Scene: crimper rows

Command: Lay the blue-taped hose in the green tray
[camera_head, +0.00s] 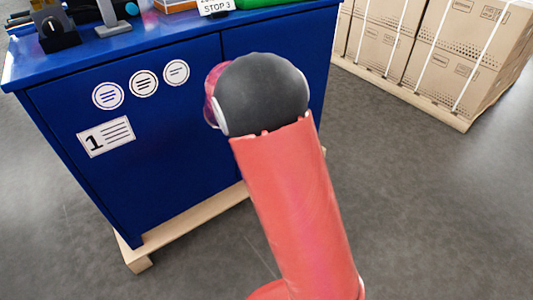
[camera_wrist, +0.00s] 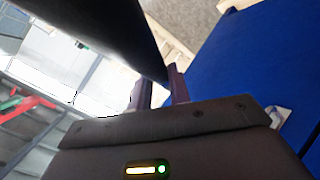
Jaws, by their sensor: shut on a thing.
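My gripper (camera_wrist: 160,92) shows in the wrist view, its two fingers shut on a dark, long thing, which looks like a black hose (camera_wrist: 105,30). The hose runs from the fingers toward the upper left, close to the camera. No blue tape shows on the visible part. In the head view my gripper is hidden behind my arm. A green thing (camera_head: 262,3), perhaps the edge of the green tray, is cut off at the top edge of the head view, on the blue cabinet's top.
The blue cabinet (camera_head: 150,130) stands on a wooden base, with a "STOP 3" sign (camera_head: 215,6) on top. A black stand (camera_head: 55,32) and a grey stand (camera_head: 110,20) are at its left. Strapped cartons (camera_head: 450,60) stand at the right. Grey floor is clear between.

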